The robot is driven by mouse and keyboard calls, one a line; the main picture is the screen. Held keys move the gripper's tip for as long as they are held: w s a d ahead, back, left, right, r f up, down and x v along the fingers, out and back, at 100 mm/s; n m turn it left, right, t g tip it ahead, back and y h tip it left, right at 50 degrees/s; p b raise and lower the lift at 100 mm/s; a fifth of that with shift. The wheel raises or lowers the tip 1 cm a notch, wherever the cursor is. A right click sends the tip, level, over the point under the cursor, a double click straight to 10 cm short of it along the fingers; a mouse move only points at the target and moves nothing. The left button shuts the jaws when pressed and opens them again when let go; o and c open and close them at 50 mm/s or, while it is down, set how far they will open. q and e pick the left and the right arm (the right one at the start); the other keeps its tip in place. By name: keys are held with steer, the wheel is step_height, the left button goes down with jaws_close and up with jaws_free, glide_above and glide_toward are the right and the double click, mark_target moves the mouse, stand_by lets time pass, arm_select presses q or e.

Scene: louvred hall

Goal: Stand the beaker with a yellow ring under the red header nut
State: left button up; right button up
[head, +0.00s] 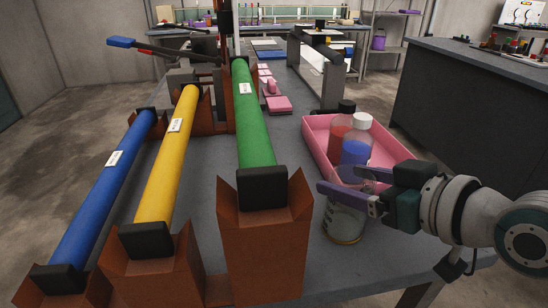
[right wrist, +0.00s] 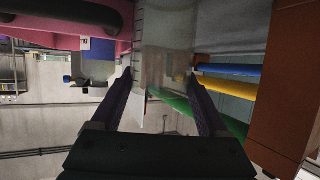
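The beaker (head: 343,225), clear glass with a yellowish line at its base, appears upright on the grey table near its right edge. My right gripper (head: 334,192) reaches in from the right, one purple finger crossing in front of the beaker's upper part. In the right wrist view the beaker (right wrist: 165,45) shows between the two fingertips, close to both. I cannot tell whether the fingers press on it. I cannot make out a red header nut; a lever with red and blue on it (head: 122,43) is at the far left. My left gripper is not in view.
Blue (head: 103,190), yellow (head: 168,160) and green (head: 252,120) tubes rest in brown supports left of the beaker. A pink tray (head: 312,140) with red and blue bottles stands behind it. Pink blocks (head: 278,104) lie farther back. A dark counter (head: 470,110) stands at right.

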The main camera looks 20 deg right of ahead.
jaws_close()
stand_by(0.4)
steer(key=shift+r, duration=0.1)
